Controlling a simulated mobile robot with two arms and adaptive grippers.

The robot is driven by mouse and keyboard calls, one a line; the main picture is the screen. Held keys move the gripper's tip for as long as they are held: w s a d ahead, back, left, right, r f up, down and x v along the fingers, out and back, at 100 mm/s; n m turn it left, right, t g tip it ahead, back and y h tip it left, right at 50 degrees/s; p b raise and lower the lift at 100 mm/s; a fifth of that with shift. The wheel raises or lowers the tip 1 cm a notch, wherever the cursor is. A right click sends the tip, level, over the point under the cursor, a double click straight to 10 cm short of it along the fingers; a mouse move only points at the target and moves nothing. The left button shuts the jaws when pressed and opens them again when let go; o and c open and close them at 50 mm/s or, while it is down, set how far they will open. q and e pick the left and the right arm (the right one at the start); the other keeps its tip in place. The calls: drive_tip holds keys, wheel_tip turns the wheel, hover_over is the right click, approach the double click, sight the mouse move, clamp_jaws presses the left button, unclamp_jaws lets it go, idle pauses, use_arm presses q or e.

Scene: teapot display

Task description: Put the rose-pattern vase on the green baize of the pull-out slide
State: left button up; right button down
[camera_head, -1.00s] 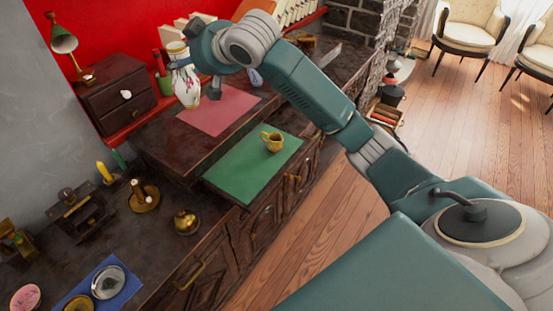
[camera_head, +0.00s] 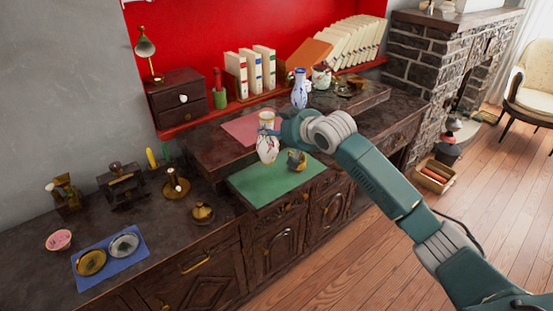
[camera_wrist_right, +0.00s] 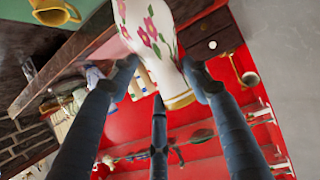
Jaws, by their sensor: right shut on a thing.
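The rose-pattern vase (camera_head: 267,150) is white with pink flowers and a gold rim. My right gripper (camera_head: 274,132) is shut on it and holds it about upright. In the head view the vase shows over the back part of the green baize (camera_head: 262,190) of the pull-out slide; I cannot tell whether its foot touches. In the right wrist view the fingers (camera_wrist_right: 165,82) close around the vase (camera_wrist_right: 148,30). My left gripper is out of view.
A gold cup (camera_head: 297,160) stands on the baize just right of the vase. A pink mat (camera_head: 240,130) lies on the raised shelf behind. A blue-patterned vase (camera_head: 300,88) stands farther back. The front left of the baize is bare.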

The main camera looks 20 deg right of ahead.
hover_over(275, 157)
wheel_tip(275, 157, down, 5)
drive_tip(key=shift+f, duration=0.8)
wheel_tip(275, 157, down, 3)
drive_tip(key=shift+f+p, duration=0.2)
drive_tip(key=shift+p, duration=0.1)
drive_tip(key=shift+f, duration=0.25)
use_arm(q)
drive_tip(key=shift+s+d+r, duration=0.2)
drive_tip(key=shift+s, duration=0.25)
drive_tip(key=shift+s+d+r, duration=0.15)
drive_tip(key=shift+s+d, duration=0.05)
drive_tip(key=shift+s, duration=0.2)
use_arm(e)
drive_tip(key=shift+f, duration=0.1)
